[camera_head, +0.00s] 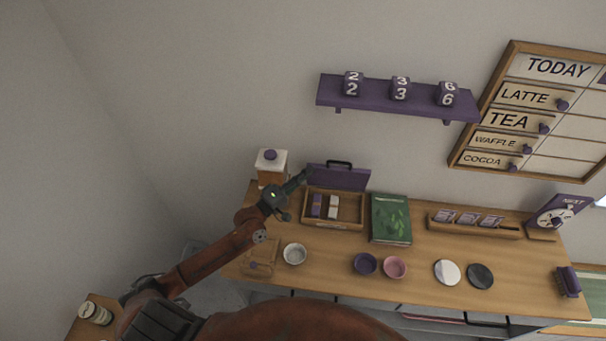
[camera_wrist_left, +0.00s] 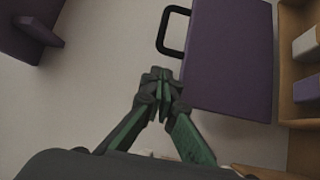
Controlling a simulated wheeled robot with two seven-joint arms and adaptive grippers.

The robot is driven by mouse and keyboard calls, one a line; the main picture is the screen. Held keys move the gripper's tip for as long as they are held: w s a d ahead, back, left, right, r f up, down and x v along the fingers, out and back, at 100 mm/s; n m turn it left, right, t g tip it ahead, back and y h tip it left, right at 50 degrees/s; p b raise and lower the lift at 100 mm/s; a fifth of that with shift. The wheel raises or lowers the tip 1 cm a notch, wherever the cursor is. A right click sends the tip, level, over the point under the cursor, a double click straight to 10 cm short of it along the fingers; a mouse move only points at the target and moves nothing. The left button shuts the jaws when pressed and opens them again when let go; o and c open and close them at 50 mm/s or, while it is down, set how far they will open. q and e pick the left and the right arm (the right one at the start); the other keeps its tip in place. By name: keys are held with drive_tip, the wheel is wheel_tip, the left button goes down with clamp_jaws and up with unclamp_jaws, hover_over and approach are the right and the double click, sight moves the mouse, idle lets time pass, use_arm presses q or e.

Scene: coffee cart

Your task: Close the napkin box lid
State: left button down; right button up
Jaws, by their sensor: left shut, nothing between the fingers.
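The napkin box (camera_head: 338,221) is a wooden box at the back left of the counter, with a purple item and a white item in its left part. Its purple lid (camera_head: 345,178) stands open and upright at the back, with a dark handle (camera_head: 339,163) on its top edge. In the left wrist view the lid (camera_wrist_left: 229,60) fills the right, with the handle (camera_wrist_left: 171,32) at its left edge. My left gripper (camera_head: 303,175) is shut and empty at the lid's left end. Its closed fingertips (camera_wrist_left: 160,76) show beside the lid's edge, close to it; contact is unclear.
A container with a purple knob (camera_head: 271,167) stands just left of the lid, near my left arm. A green book (camera_head: 391,219) lies right of the box. A white bowl (camera_head: 294,253), a purple bowl (camera_head: 365,264) and a pink bowl (camera_head: 395,267) sit in front. A purple shelf (camera_head: 396,98) hangs above.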

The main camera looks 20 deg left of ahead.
sight(320, 168)
use_arm(q)
drive_tip(key=p+x, duration=0.1)
drive_tip(key=x, duration=0.4)
drive_tip(key=shift+w+d, duration=0.15)
drive_tip(key=shift+w, duration=0.25)
use_arm(e)
drive_tip(key=shift+d+r, duration=0.25)
drive_tip(key=shift+r, duration=0.4)
drive_tip(key=shift+a, duration=0.15)
